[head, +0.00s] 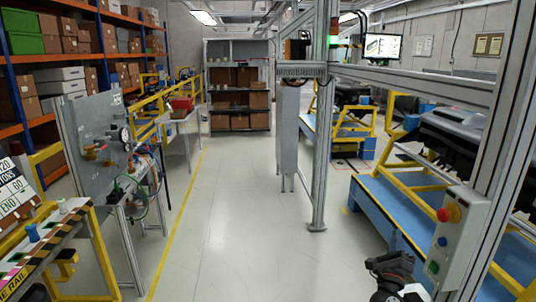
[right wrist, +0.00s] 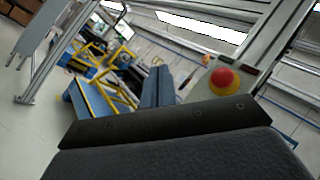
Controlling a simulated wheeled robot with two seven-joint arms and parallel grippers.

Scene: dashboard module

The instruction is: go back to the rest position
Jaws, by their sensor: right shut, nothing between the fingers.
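My right gripper (head: 392,266) shows at the bottom edge of the head view, right of the middle, dark and partly cut off by the frame. It is shut and empty, in front of the grey post with the button box. In the right wrist view, a dark padded part of mine fills the bottom, and nothing is held there. My left gripper is not in view.
A button box (head: 458,240) with a red knob hangs on the aluminium post at right. A blue and yellow stand (head: 395,215) carries a dark module (head: 455,140). A grey panel bench (head: 90,130) stands at left. The middle floor (head: 235,220) is clear.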

